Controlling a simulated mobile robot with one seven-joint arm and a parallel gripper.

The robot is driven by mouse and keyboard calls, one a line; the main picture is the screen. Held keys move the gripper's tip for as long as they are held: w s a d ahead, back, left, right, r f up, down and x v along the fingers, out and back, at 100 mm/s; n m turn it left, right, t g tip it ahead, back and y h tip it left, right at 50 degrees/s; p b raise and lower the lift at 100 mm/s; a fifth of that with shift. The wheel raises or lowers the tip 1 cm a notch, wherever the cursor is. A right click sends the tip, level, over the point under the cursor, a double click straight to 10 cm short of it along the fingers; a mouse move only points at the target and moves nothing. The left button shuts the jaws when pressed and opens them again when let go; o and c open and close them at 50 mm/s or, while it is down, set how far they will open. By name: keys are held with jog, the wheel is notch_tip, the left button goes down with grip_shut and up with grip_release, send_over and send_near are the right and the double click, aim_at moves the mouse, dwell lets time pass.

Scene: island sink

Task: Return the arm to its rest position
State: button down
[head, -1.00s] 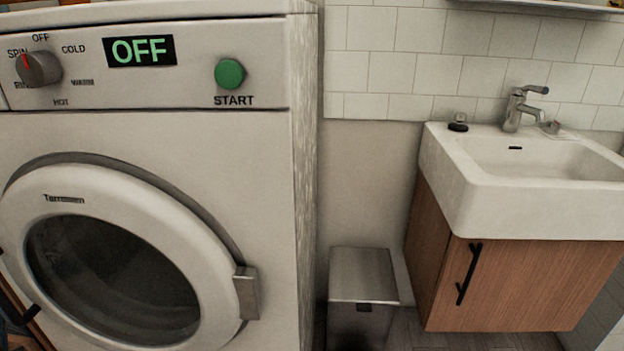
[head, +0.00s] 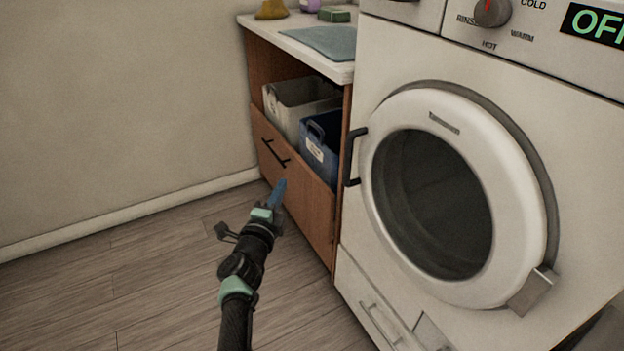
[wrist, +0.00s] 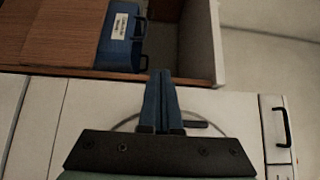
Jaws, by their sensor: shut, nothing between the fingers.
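My gripper (head: 279,191) is in the middle of the head view, in the air in front of the wooden cabinet's drawer. My arm reaches up to it from the bottom edge. In the wrist view my gripper (wrist: 160,75) has its two blue fingers together, with nothing held between them. The wrist view shows the cabinet shelf and a blue bin beyond the fingertips.
The wooden cabinet (head: 322,206) holds a white bin (head: 285,104) and a blue bin (head: 318,150), also in the wrist view (wrist: 115,35). A washing machine (head: 365,235) with a round, closed door (head: 520,205) stands at right. The floor (head: 150,285) at left is clear.

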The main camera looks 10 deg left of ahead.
jog(key=s+d+r+n+t+y, duration=0.1)
jog(key=s+d+r+n+t, duration=0.2)
jog(key=r, duration=0.8)
jog(key=d+r+n+t+y, duration=0.1)
jog(key=d+r+n+y, duration=0.2)
jog(key=r, duration=0.9)
jog(key=s+d+r+n+t, duration=0.25)
jog(key=r+n, duration=0.25)
jog(key=r, duration=0.6)
jog(key=s+d+r+n+t+h, duration=0.1)
jog(key=s+d+r+n, duration=0.3)
jog(key=s+r, duration=0.7)
jog(key=s+d+r+n+t+h, duration=0.2)
jog(key=s+d+r+n, duration=0.35)
jog(key=s, duration=0.95)
notch_tip(320, 180, up, 33)
jog(key=a+m+p, duration=0.1)
jog(key=p, duration=3.1)
jog(key=shift+w+a+m, duration=0.2)
jog(key=shift+a+m, duration=0.15)
jog(key=shift+r, duration=0.1)
